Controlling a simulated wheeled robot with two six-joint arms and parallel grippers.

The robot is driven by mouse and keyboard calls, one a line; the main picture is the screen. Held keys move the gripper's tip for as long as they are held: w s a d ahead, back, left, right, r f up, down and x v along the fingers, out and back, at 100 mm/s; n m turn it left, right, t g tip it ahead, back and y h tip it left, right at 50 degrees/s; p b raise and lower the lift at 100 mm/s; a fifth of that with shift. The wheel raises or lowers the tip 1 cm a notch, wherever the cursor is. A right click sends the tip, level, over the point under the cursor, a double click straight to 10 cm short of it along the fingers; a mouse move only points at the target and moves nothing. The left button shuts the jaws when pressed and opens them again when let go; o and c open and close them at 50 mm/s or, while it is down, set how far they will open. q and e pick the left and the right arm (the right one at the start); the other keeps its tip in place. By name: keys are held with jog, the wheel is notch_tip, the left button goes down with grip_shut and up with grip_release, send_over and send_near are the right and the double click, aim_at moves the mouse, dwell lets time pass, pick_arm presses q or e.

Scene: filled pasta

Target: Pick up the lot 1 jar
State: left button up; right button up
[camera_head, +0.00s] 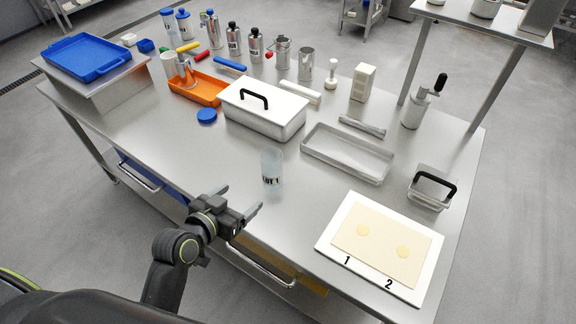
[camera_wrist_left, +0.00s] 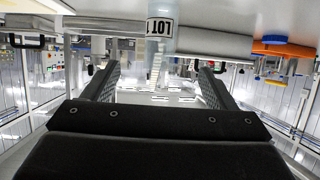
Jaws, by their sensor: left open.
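In the left wrist view the jar (camera_wrist_left: 161,28) appears upside down at the top centre, beyond and between the fingers. My left gripper (camera_head: 240,202) is open and empty, in front of the jar and a little to its left, apart from it. In the left wrist view its two fingers (camera_wrist_left: 158,82) are spread wide. My right gripper is not in view.
A lidded white box (camera_head: 262,110) stands behind the jar, with a blue lid (camera_head: 207,115) to its left. An empty tray (camera_head: 346,153) is at the right. A white board (camera_head: 330,233) with a pasta sheet lies front right. The table around the jar is clear.

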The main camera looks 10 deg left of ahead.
pick_arm(q)
send_near(267, 173)
jog(key=p+x, duration=0.1)
jog(key=x, duration=0.6)
jog(key=shift+f+p, duration=0.25)
jog(key=shift+p, duration=0.05)
jog(key=shift+x, duration=0.85)
jog(key=shift+p+x, duration=0.55)
jog(key=shift+x, duration=1.7)
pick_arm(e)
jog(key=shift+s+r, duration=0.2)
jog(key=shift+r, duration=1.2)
pick_arm(q)
jog(key=shift+a, duration=0.15)
jog(key=shift+r, duration=0.1)
jog(key=c, duration=1.1)
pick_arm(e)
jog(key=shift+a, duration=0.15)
